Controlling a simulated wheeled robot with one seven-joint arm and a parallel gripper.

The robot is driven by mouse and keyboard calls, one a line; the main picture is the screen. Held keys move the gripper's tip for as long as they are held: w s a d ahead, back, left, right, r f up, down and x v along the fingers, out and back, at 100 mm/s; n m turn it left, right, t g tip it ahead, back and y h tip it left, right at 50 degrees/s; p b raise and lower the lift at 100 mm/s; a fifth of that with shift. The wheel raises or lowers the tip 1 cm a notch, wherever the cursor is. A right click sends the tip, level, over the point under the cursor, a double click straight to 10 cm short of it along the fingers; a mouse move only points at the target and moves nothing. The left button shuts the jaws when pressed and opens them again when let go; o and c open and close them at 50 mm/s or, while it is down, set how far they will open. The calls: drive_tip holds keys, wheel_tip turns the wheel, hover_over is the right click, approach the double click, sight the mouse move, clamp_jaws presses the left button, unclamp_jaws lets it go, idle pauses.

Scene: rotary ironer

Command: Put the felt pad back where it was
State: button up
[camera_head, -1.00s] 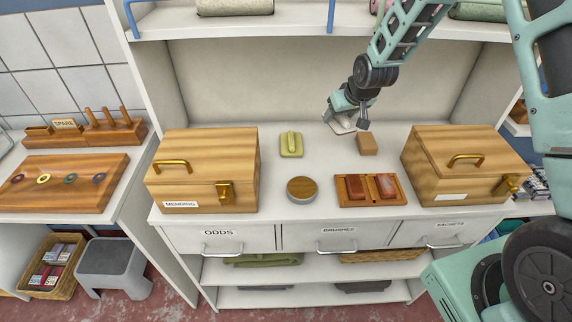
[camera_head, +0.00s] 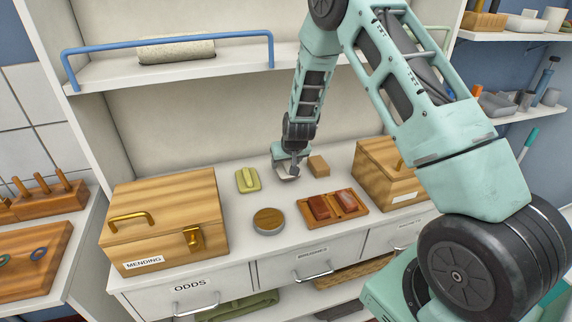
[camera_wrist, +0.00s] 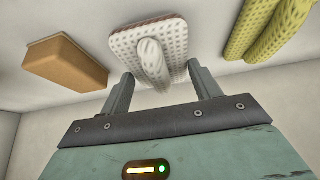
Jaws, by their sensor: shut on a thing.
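My gripper (camera_head: 291,162) is over the worktop, between a green pad (camera_head: 248,180) with a ridge on top and a tan block (camera_head: 318,165). In the wrist view my gripper (camera_wrist: 160,74) is shut on the raised grip of a pale quilted pad (camera_wrist: 140,34), which I take to be the felt pad. This pad (camera_head: 288,174) is largely hidden by the gripper in the head view. I cannot tell whether it touches the worktop. The green pad (camera_wrist: 268,28) and tan block (camera_wrist: 66,62) lie on either side of it in the wrist view.
A round wooden-topped tin (camera_head: 268,220) and a wooden tray (camera_head: 349,214) with two reddish blocks stand in front. The MENDING box (camera_head: 165,213) is at left and another wooden box (camera_head: 385,165) at right, partly behind my arm. A shelf (camera_head: 170,75) hangs above.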

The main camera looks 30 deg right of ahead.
drive_tip(key=shift+f, duration=0.85)
drive_tip(key=shift+f, duration=0.15)
drive_tip(key=o, duration=0.9)
